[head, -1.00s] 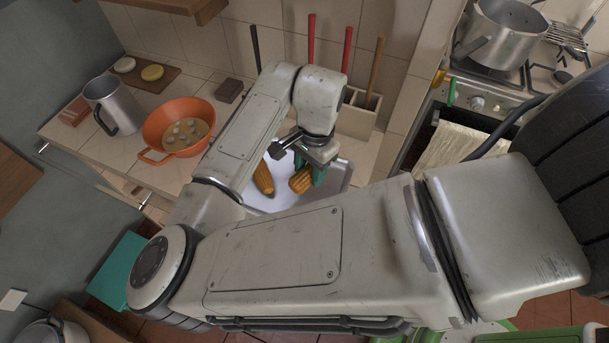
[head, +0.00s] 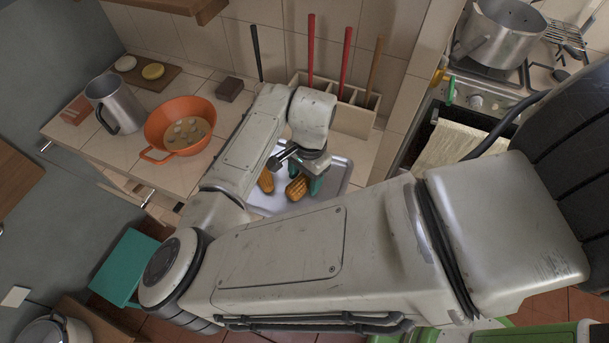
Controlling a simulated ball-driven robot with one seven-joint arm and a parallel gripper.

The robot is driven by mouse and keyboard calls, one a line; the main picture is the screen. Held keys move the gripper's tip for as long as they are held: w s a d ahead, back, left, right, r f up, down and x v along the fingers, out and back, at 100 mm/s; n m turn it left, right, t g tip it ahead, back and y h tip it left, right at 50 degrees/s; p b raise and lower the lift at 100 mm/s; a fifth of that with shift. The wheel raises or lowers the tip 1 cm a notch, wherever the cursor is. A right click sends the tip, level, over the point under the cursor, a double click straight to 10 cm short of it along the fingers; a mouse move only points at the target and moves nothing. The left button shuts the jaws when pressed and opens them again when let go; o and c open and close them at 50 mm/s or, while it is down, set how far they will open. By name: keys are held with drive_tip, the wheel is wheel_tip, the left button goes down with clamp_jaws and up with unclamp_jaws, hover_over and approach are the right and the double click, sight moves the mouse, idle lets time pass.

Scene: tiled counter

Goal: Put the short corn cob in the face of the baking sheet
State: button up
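The short corn cob (head: 297,188), orange-yellow, lies on the grey metal baking sheet (head: 338,176) on the counter. A second corn cob (head: 266,182) lies to its left on the same sheet, partly hidden by my arm. My gripper (head: 306,178) is low over the sheet, right at the short cob. Its teal fingertips stand apart, one behind the cob and one at its right. The fingers look open; whether they touch the cob is hard to tell. My arm hides the sheet's left and front parts.
An orange colander (head: 160,126) with pale round items and a metal jug (head: 118,104) stand on the counter at left. A utensil holder (head: 350,112) with upright handles stands behind the sheet. The stove with a pot (head: 492,38) is at right.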

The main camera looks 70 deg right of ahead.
drive_tip(key=shift+o, duration=0.8)
wheel_tip(320, 180, up, 12)
drive_tip(key=d+b, duration=0.1)
drive_tip(key=shift+s+d, duration=0.2)
drive_tip(key=shift+s, duration=0.05)
drive_tip(key=shift+a+r, duration=0.1)
